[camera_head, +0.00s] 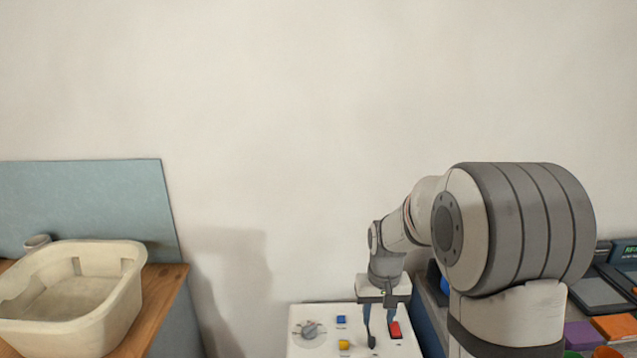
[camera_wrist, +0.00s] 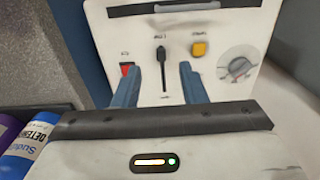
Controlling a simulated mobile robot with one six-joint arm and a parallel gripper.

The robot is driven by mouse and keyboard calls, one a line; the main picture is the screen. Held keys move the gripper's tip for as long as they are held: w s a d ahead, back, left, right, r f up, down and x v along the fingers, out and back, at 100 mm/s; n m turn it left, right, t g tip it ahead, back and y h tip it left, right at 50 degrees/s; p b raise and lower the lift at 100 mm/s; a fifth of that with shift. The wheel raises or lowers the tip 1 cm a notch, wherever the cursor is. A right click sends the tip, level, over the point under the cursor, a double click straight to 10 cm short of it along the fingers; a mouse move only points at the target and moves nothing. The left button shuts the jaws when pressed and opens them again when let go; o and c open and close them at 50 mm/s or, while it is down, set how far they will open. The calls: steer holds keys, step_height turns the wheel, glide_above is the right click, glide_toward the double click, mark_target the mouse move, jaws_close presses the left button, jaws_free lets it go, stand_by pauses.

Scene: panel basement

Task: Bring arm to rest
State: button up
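My gripper (camera_head: 381,328) hangs pointing down over the white control panel (camera_head: 312,349) in the head view. In the wrist view its two blue-grey fingers (camera_wrist: 158,78) stand apart with nothing held between them. Beyond the gap shows a black lever (camera_wrist: 161,56) in a slot on the panel. The red switch (camera_wrist: 127,69) shows by the left finger, and the yellow button (camera_wrist: 199,48) and grey dial (camera_wrist: 240,68) lie to the right. In the head view the dial (camera_head: 309,329), a blue button (camera_head: 341,320) and the red switch (camera_head: 395,330) show. Whether the fingers touch the panel, I cannot tell.
A cream basin (camera_head: 127,290) stands on a wooden counter (camera_head: 160,290) at the left. At the right are a card terminal (camera_head: 625,252) and purple (camera_head: 582,336) and orange (camera_head: 614,326) items. A detergent bottle (camera_wrist: 35,145) shows in the wrist view. A bare wall (camera_head: 300,120) stands behind.

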steer(key=s+r+t, duration=0.1)
steer(key=s+r, duration=0.3)
steer(key=s, duration=0.7)
steer(key=s+r+t, duration=0.1)
steer(key=s+r, duration=0.4)
steer(key=s, duration=0.6)
steer(key=shift+r, duration=0.3)
